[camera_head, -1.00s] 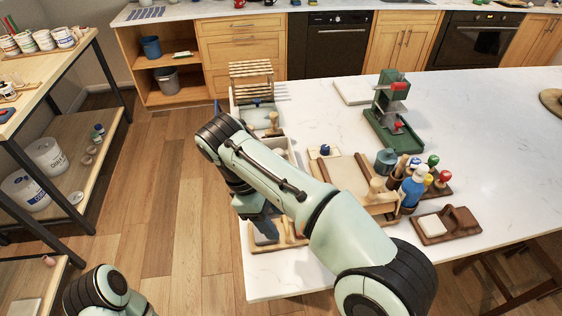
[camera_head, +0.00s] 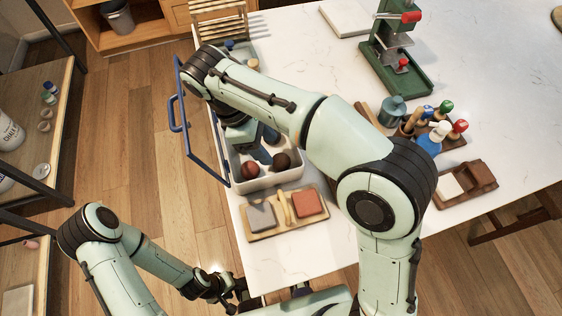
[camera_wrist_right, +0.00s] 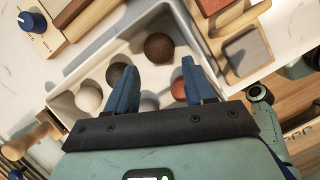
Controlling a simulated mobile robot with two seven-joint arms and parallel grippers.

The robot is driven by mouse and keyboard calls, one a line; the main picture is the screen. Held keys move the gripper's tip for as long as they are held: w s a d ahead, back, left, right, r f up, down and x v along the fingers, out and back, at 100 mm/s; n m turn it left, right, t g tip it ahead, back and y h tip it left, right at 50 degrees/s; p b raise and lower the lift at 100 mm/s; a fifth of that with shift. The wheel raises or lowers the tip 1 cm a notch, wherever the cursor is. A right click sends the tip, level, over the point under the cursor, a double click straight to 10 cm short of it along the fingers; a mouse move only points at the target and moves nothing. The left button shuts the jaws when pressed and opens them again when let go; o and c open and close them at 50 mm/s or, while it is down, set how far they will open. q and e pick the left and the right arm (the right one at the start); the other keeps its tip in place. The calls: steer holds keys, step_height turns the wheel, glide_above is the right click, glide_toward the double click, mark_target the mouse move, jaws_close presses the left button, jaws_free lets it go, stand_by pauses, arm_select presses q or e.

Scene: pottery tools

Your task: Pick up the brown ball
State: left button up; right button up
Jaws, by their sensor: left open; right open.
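The brown ball (camera_wrist_right: 159,47) lies in a white box (camera_head: 262,184), near its wall in the right wrist view. In the head view it is the dark ball (camera_head: 281,161) at the box's near right. My right gripper (camera_wrist_right: 160,66) is open above the box, its two blue fingers pointing toward the brown ball, with nothing visible held. A reddish ball (camera_wrist_right: 179,88) lies beside the right finger, partly hidden by it. A dark grey ball (camera_wrist_right: 117,73) is partly behind the left finger. My left gripper (camera_head: 228,292) is low, off the table's front edge, and open.
A white ball (camera_wrist_right: 88,98) and a pale, partly hidden ball share the box. A wooden tray (camera_head: 262,232) with grey and reddish blocks stands in front. A blue frame (camera_head: 177,115) stands at the table's left edge. Tool holders and a green press (camera_head: 398,75) stand right.

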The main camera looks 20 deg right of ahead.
mark_target(281, 163)
steer(key=shift+d+f, duration=0.25)
steer(key=shift+f, duration=0.35)
steer(key=b+x, duration=0.1)
steer(key=x, duration=0.4)
steer(key=c, duration=0.7)
steer(key=shift+r, duration=0.15)
